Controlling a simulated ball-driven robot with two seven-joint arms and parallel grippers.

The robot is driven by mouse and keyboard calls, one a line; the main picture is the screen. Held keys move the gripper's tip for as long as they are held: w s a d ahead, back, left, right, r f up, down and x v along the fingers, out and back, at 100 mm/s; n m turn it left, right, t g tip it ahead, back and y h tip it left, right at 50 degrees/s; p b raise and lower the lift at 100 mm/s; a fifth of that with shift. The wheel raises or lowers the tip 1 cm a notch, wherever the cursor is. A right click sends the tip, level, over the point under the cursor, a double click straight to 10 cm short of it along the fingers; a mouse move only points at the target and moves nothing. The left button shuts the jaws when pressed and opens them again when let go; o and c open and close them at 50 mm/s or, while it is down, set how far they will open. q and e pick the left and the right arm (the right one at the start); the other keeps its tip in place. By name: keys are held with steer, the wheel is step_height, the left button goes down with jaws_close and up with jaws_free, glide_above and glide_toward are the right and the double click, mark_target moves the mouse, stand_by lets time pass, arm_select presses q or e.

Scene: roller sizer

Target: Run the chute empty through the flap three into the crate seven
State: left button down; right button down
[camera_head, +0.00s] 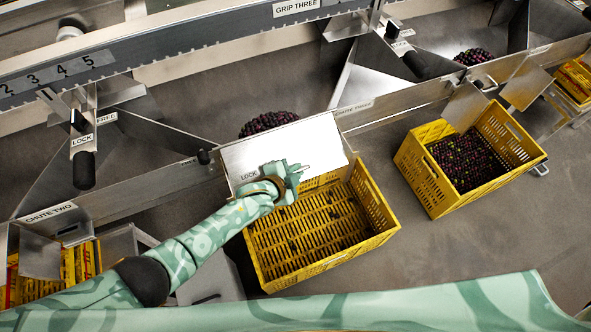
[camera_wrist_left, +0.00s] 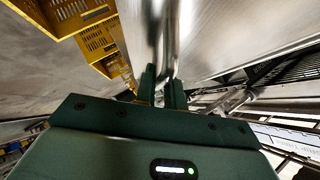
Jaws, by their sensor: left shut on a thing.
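A wide metal flap plate (camera_head: 270,150) stands beside the "CHUTE THREE" label (camera_head: 355,108); its own label reads "LOCK". My left gripper (camera_head: 290,178) is at the plate's lower edge. In the left wrist view, the fingers (camera_wrist_left: 163,90) are shut on a thin metal bar handle (camera_wrist_left: 166,45) in front of the plate. A heap of dark berries (camera_head: 268,122) shows behind the plate's upper edge, partly hidden. A yellow slatted crate (camera_head: 375,243) stands below the plate, with a few dark specks on its floor; its number cannot be read. My right gripper is not in view.
A second yellow crate (camera_head: 520,140) to the right holds many dark berries. More yellow crates stand at the far left (camera_head: 75,265) and far right (camera_head: 575,80). Black-gripped levers (camera_head: 83,168) with "LOCK" and "FREE" labels rise above the chutes.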

arm_select(q)
steer(key=shift+w+r, duration=0.1)
steer(key=c, duration=1.5)
jaws_free()
